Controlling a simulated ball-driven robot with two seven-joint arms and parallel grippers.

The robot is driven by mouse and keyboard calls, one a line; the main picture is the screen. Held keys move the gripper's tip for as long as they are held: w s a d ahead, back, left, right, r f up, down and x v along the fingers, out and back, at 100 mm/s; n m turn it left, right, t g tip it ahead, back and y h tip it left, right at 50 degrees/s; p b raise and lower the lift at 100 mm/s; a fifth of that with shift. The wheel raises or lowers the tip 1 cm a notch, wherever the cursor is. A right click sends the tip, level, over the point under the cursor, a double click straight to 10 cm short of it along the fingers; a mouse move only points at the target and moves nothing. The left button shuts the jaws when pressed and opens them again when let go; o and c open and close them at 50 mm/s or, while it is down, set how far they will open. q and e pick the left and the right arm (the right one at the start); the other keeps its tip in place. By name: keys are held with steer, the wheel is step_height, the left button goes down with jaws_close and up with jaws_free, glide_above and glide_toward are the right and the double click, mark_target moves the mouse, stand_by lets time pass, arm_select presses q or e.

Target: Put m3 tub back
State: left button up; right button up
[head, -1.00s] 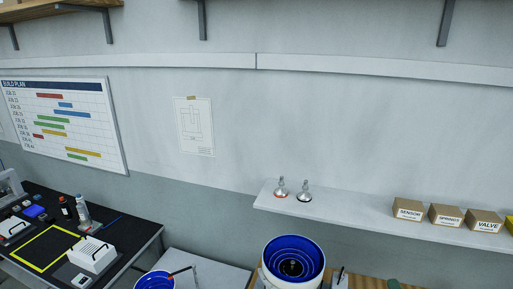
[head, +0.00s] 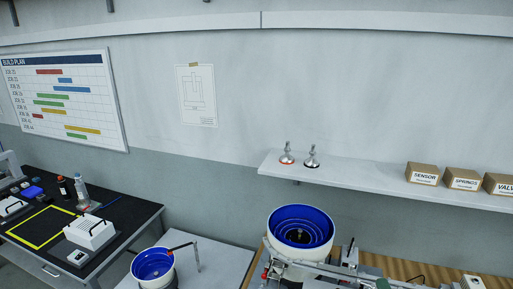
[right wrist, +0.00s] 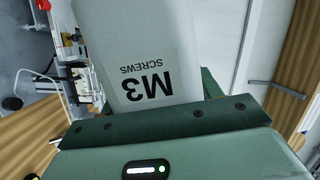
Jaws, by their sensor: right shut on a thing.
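The M3 tub (right wrist: 140,45) is a white container with black "M3 SCREWS" lettering, which appears upside down in the right wrist view. My right gripper (right wrist: 150,88), with its green body, is shut on the tub; the fingers are mostly hidden, with a green part showing beside the tub. The tub's far end is cut off by the picture's top edge. I cannot make out the tub or either gripper in the head view.
A bowl feeder with a blue inside (head: 300,230) stands at bottom centre, with a smaller blue bowl (head: 152,263) to its left. A wall shelf (head: 370,178) holds cardboard boxes (head: 423,174) and two small metal fittings. A black-topped bench (head: 130,215) stands at left.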

step_height(320, 180, down, 17)
steer(key=a+y+b, duration=0.1)
steer(key=a+b, duration=0.1)
steer(key=b, duration=1.1)
steer(key=shift+w+a+b, duration=0.35)
